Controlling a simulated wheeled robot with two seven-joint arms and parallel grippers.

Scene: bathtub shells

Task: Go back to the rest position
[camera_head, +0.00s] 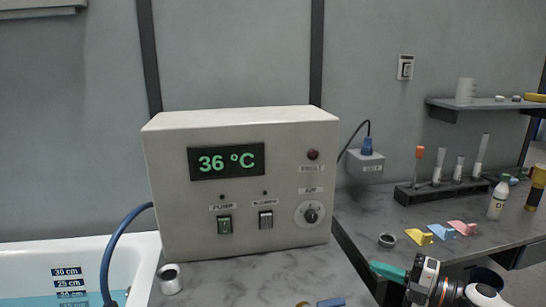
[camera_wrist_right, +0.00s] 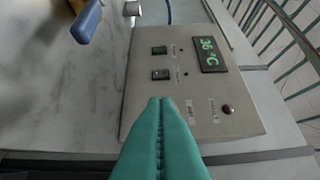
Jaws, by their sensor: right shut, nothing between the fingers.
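My right gripper (camera_head: 388,272) shows at the lower right of the head view, with teal fingers. In the right wrist view its teal fingers (camera_wrist_right: 160,105) are pressed together with nothing between them. The beige control box (camera_head: 240,220) reads 36 °C and stands on the grey marbled counter, to the left of the gripper. In the right wrist view the box (camera_wrist_right: 190,125) lies beyond the fingertips; I cannot tell the exact gap. My left gripper is not in view.
A bathtub (camera_head: 30,252) with blue water is at the lower left. A tube rack (camera_head: 440,193), yellow, blue and pink pieces and a white bottle (camera_head: 497,198) stand on the right-hand bench. A blue-handled object (camera_wrist_right: 86,22) lies on the counter. A wall shelf (camera_head: 490,104) is above.

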